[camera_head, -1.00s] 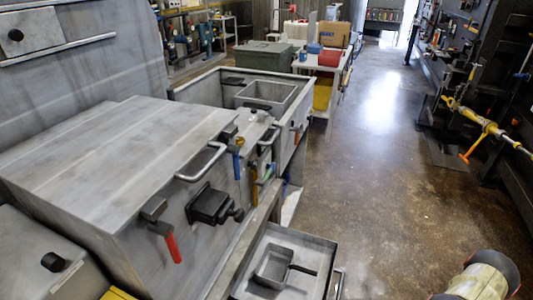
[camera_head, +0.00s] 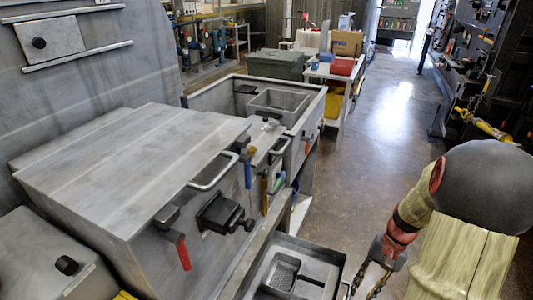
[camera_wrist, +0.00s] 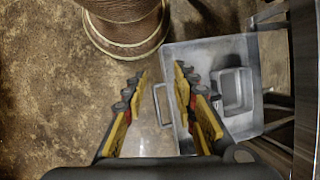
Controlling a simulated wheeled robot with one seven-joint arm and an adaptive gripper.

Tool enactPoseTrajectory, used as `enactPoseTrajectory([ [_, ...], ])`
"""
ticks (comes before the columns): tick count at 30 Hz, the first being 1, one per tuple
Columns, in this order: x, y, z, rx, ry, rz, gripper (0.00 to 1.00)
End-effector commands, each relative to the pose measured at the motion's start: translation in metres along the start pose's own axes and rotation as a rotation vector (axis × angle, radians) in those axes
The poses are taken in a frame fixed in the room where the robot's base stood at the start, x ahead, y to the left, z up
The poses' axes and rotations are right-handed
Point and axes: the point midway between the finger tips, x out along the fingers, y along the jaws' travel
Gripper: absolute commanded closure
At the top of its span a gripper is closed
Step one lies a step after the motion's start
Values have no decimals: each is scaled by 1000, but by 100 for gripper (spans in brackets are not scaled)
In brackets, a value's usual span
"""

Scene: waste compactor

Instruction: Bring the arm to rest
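My gripper (camera_head: 372,280) is at the lower right in the head view, at the end of my raised arm. The wrist view shows its yellow-padded fingers (camera_wrist: 161,72) apart with nothing held between them. It points down above the floor beside a grey metal tray (camera_head: 335,258), which also shows in the wrist view (camera_wrist: 205,52). The tray's thin handle (camera_wrist: 158,104) shows between the fingers in that view, and I cannot tell the exact gap. A grey square pan (camera_head: 283,272) with a handle lies in the tray.
The grey compactor (camera_head: 110,165) with a red-handled lever (camera_head: 183,255) and black latch (camera_head: 222,213) fills the left. Behind it stands an open metal bin (camera_head: 310,118). A white table (camera_head: 340,78) holds boxes. The brown floor (camera_head: 365,165) is clear along the aisle.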

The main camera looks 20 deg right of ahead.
Motion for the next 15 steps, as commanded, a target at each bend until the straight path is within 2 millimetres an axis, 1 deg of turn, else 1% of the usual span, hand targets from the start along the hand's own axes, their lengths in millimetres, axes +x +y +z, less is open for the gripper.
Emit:
enactPoseTrajectory([
  [1,-13,-13,11,-37,40,29,72],
  [6,-45,-47,49,-158,166,108,72],
  [11,-70,-77,88,-293,288,157,72],
  [15,-87,-101,124,-432,393,183,72],
])
